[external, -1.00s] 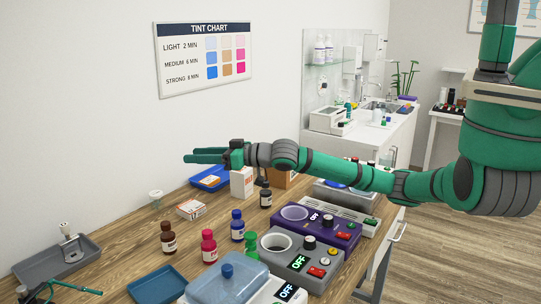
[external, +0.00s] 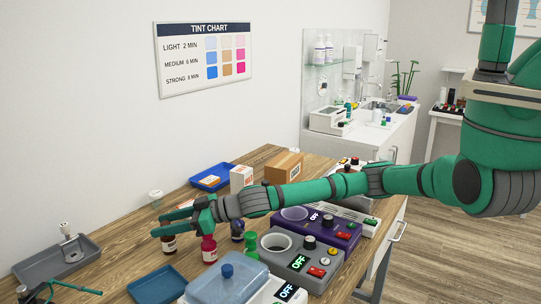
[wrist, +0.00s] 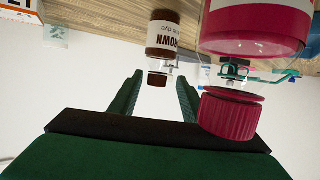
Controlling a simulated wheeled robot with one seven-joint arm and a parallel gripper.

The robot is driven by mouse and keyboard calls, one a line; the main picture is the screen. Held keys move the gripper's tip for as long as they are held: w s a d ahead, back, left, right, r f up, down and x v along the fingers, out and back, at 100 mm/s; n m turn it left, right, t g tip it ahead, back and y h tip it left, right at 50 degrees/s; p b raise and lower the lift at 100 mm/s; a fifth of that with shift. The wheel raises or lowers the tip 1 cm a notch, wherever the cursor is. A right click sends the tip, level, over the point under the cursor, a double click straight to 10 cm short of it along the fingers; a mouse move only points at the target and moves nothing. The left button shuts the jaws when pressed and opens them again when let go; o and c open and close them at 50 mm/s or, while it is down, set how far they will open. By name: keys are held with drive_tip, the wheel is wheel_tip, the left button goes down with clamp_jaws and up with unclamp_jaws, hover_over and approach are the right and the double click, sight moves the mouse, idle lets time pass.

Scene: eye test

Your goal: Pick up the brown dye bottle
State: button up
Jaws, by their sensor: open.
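The brown dye bottle (external: 169,247) stands on the wooden table in the external view, its cap and upper part hidden behind my gripper. My gripper (external: 160,224) is open and empty, its fingers pointing left at the height of the bottle's top. In the wrist view the brown bottle (wrist: 162,34) appears upside down, its label reading BROWN. Its dark cap shows between the fingertips of my gripper (wrist: 157,82) in the picture. I cannot tell whether the fingers touch it.
A pink bottle (external: 209,250) stands close right of the brown one, very near the camera in the wrist view (wrist: 250,30). A blue bottle (external: 237,232) is partly hidden by my arm. A green bottle (external: 251,245) and a grey warmer (external: 282,262) stand further right.

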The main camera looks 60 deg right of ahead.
drive_tip(key=shift+d+x, duration=0.25)
drive_tip(key=shift+x, duration=2)
drive_tip(key=shift+w+f, duration=0.1)
clamp_jaws()
